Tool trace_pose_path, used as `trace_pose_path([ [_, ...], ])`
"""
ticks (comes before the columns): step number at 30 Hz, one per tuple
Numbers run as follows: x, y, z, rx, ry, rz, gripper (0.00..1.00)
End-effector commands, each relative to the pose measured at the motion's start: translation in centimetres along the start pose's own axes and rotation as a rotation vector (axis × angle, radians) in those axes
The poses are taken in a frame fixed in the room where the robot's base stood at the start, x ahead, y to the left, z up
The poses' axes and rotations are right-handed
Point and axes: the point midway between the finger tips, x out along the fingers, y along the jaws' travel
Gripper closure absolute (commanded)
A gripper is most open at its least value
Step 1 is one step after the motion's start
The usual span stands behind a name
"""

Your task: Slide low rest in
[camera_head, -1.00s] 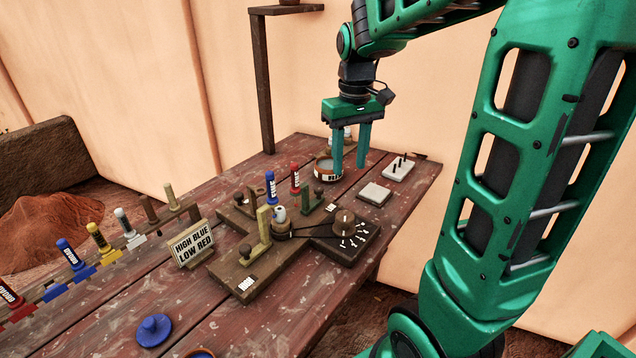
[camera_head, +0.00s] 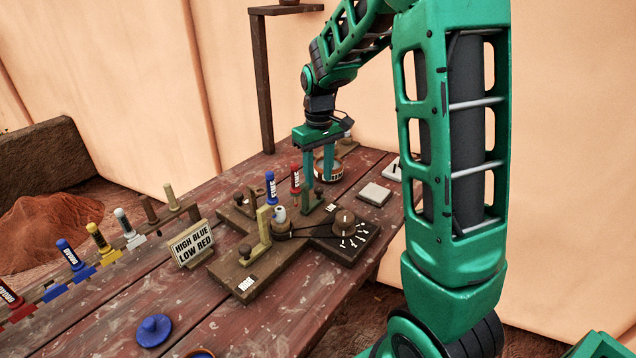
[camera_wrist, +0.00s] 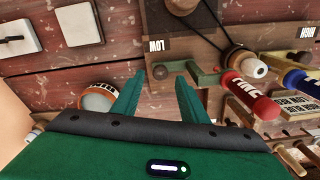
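In the head view the fingers partly hide the rest. A red tool (camera_head: 295,179) stands just behind it and shows in the wrist view (camera_wrist: 250,95).
A white spindle piece (camera_head: 280,213) stands mid-fixture, belted to a dial (camera_head: 344,218). A tan post (camera_head: 264,226), a blue tool (camera_head: 270,186) and a sign (camera_head: 192,244) stand nearby. A round pot (camera_head: 328,170) is close behind my fingers.

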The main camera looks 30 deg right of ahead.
Motion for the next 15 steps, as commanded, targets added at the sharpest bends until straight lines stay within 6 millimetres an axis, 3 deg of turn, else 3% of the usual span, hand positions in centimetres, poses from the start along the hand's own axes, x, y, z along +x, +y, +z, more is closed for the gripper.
trace_pose_path([
  [6, 2.3, 0.0, 0.0, 0.000, -0.001, 0.000, 0.60],
  [15, 2.8, 0.0, 0.0, 0.000, 0.000, 0.000, 0.60],
])
